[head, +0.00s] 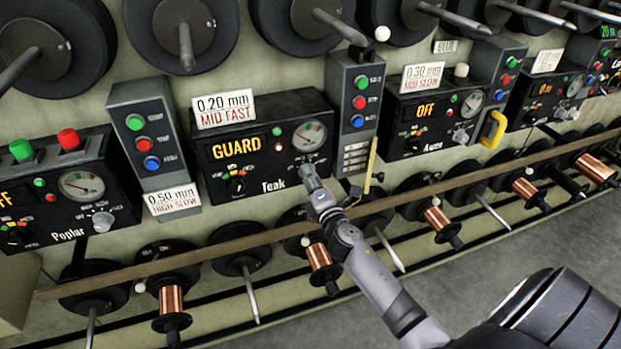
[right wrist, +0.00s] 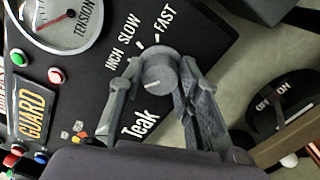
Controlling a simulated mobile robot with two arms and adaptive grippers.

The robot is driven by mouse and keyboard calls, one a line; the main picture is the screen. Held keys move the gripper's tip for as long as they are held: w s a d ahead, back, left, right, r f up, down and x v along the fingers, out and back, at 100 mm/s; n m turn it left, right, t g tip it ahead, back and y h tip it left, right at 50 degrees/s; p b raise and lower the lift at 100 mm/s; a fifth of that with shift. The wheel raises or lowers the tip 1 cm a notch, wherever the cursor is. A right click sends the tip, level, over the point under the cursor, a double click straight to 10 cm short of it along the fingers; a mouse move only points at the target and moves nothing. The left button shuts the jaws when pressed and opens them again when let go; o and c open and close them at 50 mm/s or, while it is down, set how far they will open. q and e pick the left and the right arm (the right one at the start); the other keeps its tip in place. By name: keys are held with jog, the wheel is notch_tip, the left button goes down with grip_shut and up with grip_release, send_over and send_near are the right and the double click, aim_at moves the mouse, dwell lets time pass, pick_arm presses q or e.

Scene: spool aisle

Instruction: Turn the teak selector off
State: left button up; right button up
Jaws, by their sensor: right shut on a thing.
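The Teak panel (head: 262,150) is a black box with a lit display reading GUARD, a round dial and two knobs. A black knob (head: 237,186) with coloured marks sits at its lower left. My right gripper (head: 308,172) is at the panel's lower right. In the right wrist view, my right gripper (right wrist: 160,80) is shut on a grey round knob (right wrist: 158,70) beside INCH, SLOW and FAST marks. A short pale line shows on this knob's face. The GUARD display (right wrist: 33,110) is at the left there. My left gripper is not in view.
The Poplar panel (head: 70,190) is at the left, and another panel (head: 430,110) reading OFF is at the right. Button boxes (head: 147,135) stand between panels. A long wooden rail (head: 150,268) and copper spools (head: 171,298) run below. Bare floor (head: 500,240) is at the lower right.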

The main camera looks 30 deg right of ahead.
jog(key=shift+f, duration=0.1)
dwell(0.3)
jog(key=o, duration=1.1)
jog(key=shift+o, duration=0.2)
jog(key=v, duration=1.2)
jog(key=shift+f, duration=0.1)
